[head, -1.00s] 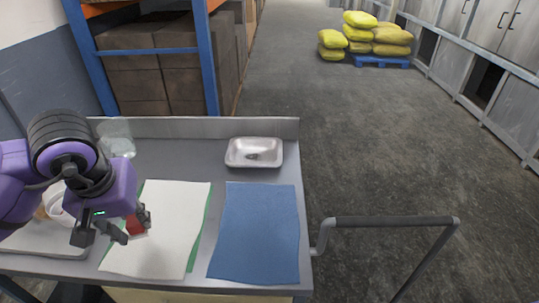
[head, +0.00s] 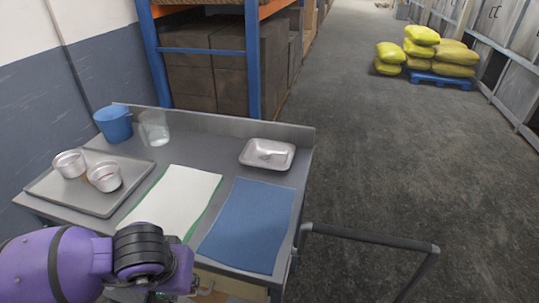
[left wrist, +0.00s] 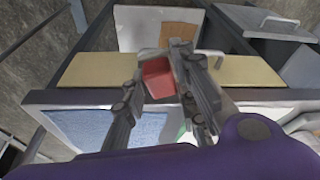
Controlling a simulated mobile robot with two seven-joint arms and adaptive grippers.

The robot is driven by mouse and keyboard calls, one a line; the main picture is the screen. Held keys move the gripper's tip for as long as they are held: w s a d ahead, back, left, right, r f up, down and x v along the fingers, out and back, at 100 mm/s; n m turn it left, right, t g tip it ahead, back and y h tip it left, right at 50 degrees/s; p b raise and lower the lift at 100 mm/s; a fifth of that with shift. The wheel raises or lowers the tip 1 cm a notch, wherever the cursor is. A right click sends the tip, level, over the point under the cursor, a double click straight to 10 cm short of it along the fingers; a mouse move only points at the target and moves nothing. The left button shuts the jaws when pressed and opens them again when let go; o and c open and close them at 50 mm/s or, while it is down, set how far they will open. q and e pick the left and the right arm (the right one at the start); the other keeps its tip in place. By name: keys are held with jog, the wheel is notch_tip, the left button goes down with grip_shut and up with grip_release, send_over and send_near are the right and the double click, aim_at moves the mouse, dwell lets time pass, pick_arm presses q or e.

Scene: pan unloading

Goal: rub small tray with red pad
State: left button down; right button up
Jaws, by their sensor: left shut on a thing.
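The small tray (head: 262,166) is a shallow silver rectangular dish at the back right of the grey worktop, with a dark mark on its inside floor. My left gripper (left wrist: 160,80) is shut on the red pad (left wrist: 157,76), a small red block between its fingertips in the left wrist view. In the head view my left arm is low at the bottom left, by the worktop's front edge and well away from the small tray. The pad cannot be made out there. My right gripper is not in view.
A white cloth (head: 178,195) over a green one and a blue cloth (head: 248,225) lie on the worktop. A larger tray (head: 98,207) holds two cups at left. A blue bucket (head: 114,123) and clear glass (head: 155,130) stand behind. A rail (head: 370,239) sticks out right.

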pick_arm(q)
jog(key=shift+s+d+f, duration=0.7)
jog(key=shift+d+f, duration=0.05)
jog(key=shift+f, duration=0.25)
jog(key=shift+w+d, duration=0.2)
jog(key=shift+w, duration=0.05)
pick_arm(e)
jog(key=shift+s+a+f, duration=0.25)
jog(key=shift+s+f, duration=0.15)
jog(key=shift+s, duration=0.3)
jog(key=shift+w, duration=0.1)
